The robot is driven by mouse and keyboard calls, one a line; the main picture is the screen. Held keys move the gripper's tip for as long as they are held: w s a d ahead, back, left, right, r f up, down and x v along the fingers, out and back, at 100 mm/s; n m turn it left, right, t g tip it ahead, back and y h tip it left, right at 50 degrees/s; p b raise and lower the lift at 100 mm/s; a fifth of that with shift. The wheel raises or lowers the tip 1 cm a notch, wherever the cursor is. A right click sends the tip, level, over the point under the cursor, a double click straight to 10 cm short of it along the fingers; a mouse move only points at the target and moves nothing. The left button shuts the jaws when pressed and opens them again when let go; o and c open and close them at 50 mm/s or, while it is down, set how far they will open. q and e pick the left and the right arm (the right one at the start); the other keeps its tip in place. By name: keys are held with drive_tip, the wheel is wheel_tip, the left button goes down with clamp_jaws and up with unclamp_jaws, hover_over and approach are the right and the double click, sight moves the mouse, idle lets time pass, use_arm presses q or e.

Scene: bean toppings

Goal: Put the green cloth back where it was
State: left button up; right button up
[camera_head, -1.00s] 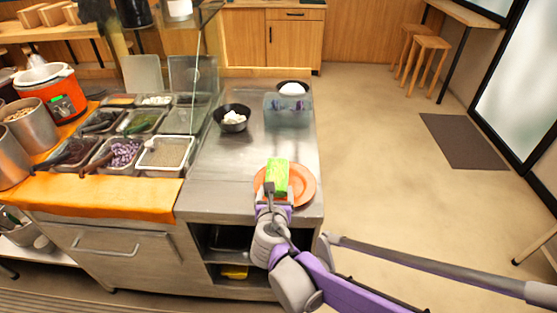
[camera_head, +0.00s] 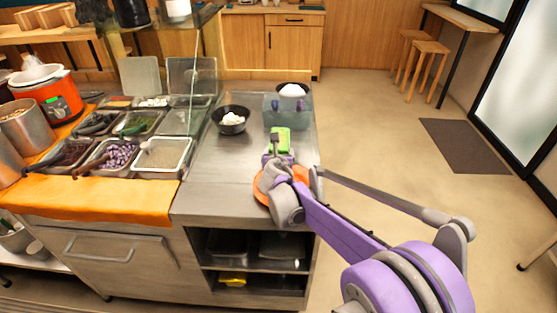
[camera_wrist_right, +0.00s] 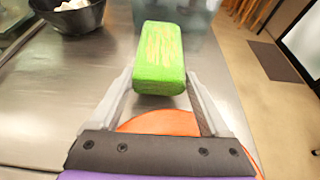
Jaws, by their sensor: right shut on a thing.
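The green cloth (camera_head: 281,137) looks like a small thick block with yellowish marks on top. My right gripper (camera_head: 278,157) is shut on it and holds it over the steel counter, beyond the orange plate. In the right wrist view the cloth (camera_wrist_right: 160,55) sits between the fingertips (camera_wrist_right: 160,82), with its far end close to a clear bluish bin (camera_wrist_right: 200,14). I cannot tell whether the cloth touches the counter. The orange plate (camera_wrist_right: 157,122) lies beneath the gripper and is partly hidden by it. My left gripper is not in view.
The clear bin (camera_head: 272,109) stands just beyond the cloth, with a dark bowl of white food (camera_head: 291,90) at it. A black bowl (camera_head: 231,122) stands to the left. Topping trays (camera_head: 163,155) fill the left side. Bare counter (camera_head: 215,185) lies left of the plate.

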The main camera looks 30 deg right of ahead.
wheel_tip(320, 180, down, 2)
drive_tip(key=shift+f+b, duration=0.2)
drive_tip(key=shift+b, duration=0.3)
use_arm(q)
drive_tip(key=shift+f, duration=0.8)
use_arm(e)
drive_tip(key=shift+r, duration=0.15)
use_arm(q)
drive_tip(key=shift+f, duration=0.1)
use_arm(e)
drive_tip(key=o, duration=1.3)
drive_tip(key=shift+o, duration=0.2)
drive_tip(key=p+v, duration=0.2)
drive_tip(key=v, duration=1)
drive_tip(key=shift+a, duration=0.1)
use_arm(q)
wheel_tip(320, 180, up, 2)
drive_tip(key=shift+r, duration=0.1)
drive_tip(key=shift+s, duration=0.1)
